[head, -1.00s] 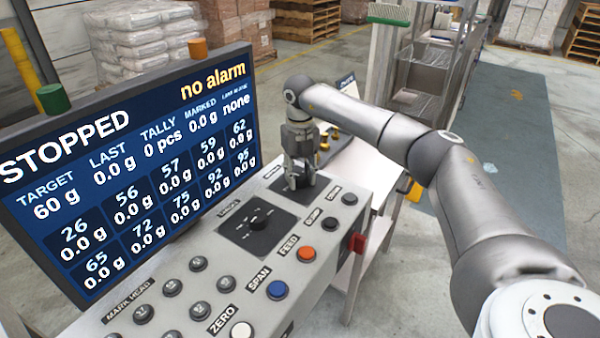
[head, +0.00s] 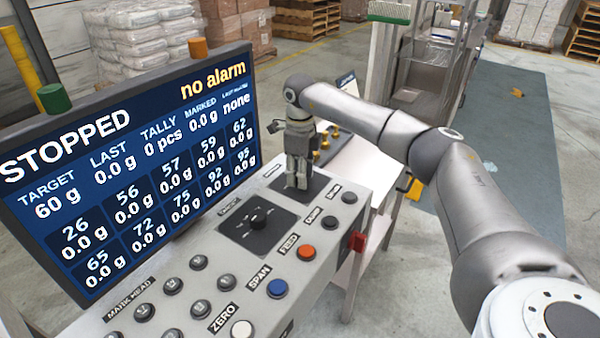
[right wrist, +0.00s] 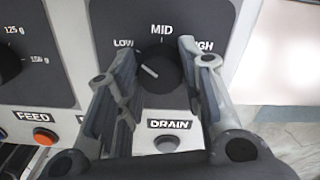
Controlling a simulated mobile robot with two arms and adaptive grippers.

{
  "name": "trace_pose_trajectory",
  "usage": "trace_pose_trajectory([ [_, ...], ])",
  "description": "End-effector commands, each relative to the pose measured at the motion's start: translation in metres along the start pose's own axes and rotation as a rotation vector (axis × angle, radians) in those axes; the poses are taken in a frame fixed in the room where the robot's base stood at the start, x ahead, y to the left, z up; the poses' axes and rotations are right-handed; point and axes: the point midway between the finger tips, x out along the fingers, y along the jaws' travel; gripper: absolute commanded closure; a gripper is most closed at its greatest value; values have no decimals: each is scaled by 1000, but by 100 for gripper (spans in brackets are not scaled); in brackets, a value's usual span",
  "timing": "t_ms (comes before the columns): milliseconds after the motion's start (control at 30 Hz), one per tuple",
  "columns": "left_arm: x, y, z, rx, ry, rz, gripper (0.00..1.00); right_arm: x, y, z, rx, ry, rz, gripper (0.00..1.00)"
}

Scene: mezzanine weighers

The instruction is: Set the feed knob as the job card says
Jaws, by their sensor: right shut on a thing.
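The black knob (right wrist: 160,72) marked LOW, MID and HIGH sits on a dark plate (right wrist: 205,15) of the console. Its white pointer line slants to the upper left, toward LOW. My right gripper (head: 297,186) points down over this plate in the head view and hides the knob there. In the right wrist view my right gripper's fingers (right wrist: 160,78) stand on both sides of the knob, shut on it. The screen (head: 130,165) reads STOPPED, no alarm and target 60 g. I cannot make out readable job card text. My left gripper is not in view.
A second dial (head: 257,222), with gram marks, is nearer on the console (head: 330,228). An orange FEED button (head: 306,251), a blue SPAN button (head: 277,288) and several grey buttons are close by. A red part (head: 357,241) sits on the console's right side.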

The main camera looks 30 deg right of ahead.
Motion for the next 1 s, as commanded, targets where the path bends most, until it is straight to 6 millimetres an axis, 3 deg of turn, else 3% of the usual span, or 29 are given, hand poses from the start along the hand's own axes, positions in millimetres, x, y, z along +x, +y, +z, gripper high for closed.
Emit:
trace_pose_trajectory([
  [300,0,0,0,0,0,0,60,-2,-1,0,-122,-3,-2,88],
  [867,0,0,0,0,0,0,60,-2,-1,0,-148,-3,-3,88],
  [900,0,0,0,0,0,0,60,-2,-1,0,-148,-3,-3,59],
  [1000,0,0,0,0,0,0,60,-2,-1,0,-148,-2,-3,47],
])
